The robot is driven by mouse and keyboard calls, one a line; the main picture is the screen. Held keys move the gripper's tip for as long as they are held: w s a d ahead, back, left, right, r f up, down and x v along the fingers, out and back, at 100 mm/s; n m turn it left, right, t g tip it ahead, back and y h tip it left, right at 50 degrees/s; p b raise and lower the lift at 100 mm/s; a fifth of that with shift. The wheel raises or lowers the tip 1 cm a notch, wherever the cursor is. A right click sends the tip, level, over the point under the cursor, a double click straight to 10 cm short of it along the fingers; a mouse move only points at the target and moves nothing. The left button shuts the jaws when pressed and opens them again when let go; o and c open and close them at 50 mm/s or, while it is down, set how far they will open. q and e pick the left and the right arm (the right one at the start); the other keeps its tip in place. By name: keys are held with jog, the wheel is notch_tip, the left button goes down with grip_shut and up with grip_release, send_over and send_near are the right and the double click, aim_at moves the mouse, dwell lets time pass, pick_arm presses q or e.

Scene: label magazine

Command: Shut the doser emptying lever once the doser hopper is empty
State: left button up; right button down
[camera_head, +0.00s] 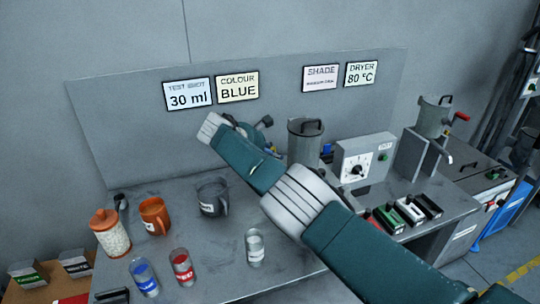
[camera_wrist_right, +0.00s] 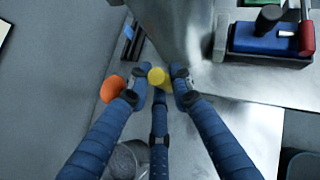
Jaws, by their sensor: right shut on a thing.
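My right gripper (camera_wrist_right: 158,84) is shut on a yellow knob (camera_wrist_right: 158,74), its fingers closed around it. I cannot tell for sure that this knob belongs to the doser emptying lever, or whether that lever stands open or shut. An orange ball-shaped knob (camera_wrist_right: 112,89) sits just left of the fingers. A large pale metal body (camera_wrist_right: 178,28) rises beyond the fingertips. In the head view my right arm crosses the bench and largely hides the gripper. A grey cylinder (camera_head: 303,143) with a black handle stands beside it. No hopper's inside shows. My left gripper is not in view.
A control box (camera_head: 364,158) with a dial stands right of the cylinder. A pot with a red handle (camera_head: 461,116) is further right. A dark jug (camera_head: 212,196), an orange mug (camera_head: 154,215) and several jars stand on the bench's left. A blue block (camera_wrist_right: 265,38) adjoins a red handle.

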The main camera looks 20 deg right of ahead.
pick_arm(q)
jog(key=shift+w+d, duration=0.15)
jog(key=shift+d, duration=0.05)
pick_arm(e)
jog(key=shift+r, duration=0.1)
jog(key=c, duration=1.5)
grip_release()
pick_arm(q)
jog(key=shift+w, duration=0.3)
pick_arm(e)
jog(key=shift+w, duration=0.15)
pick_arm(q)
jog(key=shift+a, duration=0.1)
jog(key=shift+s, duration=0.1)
pick_arm(e)
jog(key=v, duration=1.2)
jog(key=shift+a, duration=0.1)
